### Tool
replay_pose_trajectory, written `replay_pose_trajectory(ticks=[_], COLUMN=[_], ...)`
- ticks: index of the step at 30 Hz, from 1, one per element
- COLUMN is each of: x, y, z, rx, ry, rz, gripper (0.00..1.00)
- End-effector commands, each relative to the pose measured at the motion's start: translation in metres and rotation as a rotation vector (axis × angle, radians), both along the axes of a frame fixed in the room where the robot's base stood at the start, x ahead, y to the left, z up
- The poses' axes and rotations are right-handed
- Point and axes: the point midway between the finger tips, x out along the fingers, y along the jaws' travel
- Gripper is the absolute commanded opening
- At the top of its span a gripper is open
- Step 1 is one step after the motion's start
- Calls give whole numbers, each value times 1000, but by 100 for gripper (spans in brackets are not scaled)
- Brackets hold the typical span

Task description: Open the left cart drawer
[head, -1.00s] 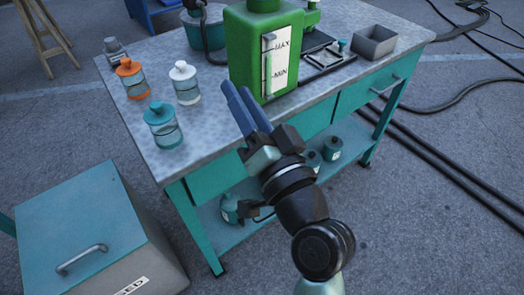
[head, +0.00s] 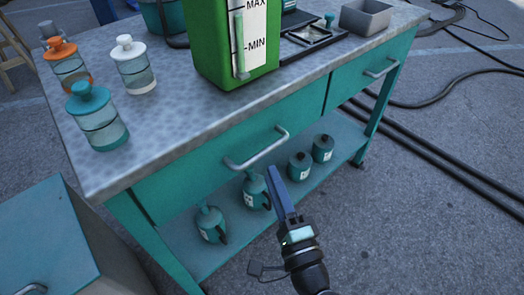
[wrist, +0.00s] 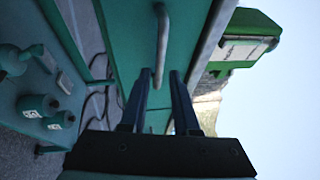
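The left cart drawer (head: 200,162) is a teal front under the metal worktop, and it looks flush with the cart. Its grey bar handle (head: 257,150) also shows in the wrist view (wrist: 161,45). My gripper (head: 274,172) is in front of this drawer, with its blue fingers just below the handle's right part in the head view. In the wrist view my gripper (wrist: 157,77) is open, its two dark fingers apart and pointing toward the drawer. The handle lines up with the gap between them. I cannot tell whether they touch it.
The right drawer (head: 355,78) has its own handle. A green canister (head: 215,50), bottles (head: 97,120) and a grey tray (head: 367,17) stand on the worktop (head: 180,115). Several small cans sit on the lower shelf. A teal-lidded box (head: 45,235) stands at left. Cables cross the floor at right.

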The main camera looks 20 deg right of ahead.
Motion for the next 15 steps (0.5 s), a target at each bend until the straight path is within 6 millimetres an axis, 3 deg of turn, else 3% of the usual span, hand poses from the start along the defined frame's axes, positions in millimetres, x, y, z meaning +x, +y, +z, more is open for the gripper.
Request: replay_pose_trajectory(ticks=[6, 15], x=[42, 69], y=[-2, -3], z=[8, 12], rx=[-3, -2], ry=[-1, 0], rz=[3, 1], gripper=[30, 30])
